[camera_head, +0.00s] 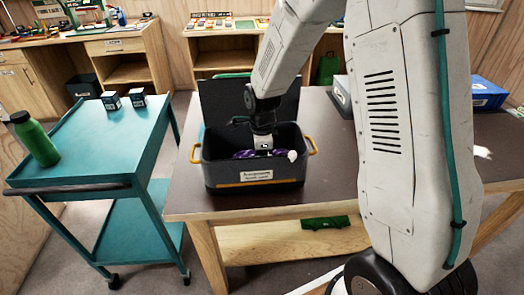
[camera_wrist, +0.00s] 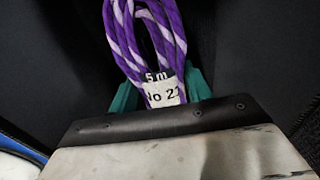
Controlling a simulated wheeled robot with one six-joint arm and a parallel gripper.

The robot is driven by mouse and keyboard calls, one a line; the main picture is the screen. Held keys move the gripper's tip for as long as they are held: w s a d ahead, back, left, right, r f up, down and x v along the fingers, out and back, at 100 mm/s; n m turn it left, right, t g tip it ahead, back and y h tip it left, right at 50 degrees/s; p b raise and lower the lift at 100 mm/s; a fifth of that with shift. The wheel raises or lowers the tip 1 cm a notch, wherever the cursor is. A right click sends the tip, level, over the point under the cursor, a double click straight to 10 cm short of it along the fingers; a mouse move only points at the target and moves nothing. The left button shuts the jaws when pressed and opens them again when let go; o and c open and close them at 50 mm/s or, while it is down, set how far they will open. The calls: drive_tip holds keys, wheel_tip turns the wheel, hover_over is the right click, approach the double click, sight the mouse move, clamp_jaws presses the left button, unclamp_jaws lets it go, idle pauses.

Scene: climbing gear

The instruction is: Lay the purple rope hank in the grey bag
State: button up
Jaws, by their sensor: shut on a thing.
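The purple rope hank (camera_wrist: 148,35) has white bands and a white label reading "5 m" and "No 2", its end cut off. It is between the green fingers of my gripper (camera_wrist: 165,92) in the wrist view, and the gripper is shut on it. In the head view my gripper (camera_head: 263,148) reaches down inside the open grey bag (camera_head: 225,180), with the purple rope (camera_head: 243,154) partly showing below the rim. The bag has yellow handles, a front label and a raised lid. Whether the rope touches the bag's floor is hidden.
The bag stands on a dark-topped table (camera_head: 190,205). A teal cart (camera_head: 85,150) at the left carries a green bottle (camera_head: 36,142) and two small boxes (camera_head: 124,101). A blue bin (camera_head: 488,94) is at the right. My arm covers much of the table's right side.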

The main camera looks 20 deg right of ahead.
drive_tip(key=shift+f, duration=0.4)
drive_tip(key=o, duration=1.2)
drive_tip(key=shift+r, duration=3.95)
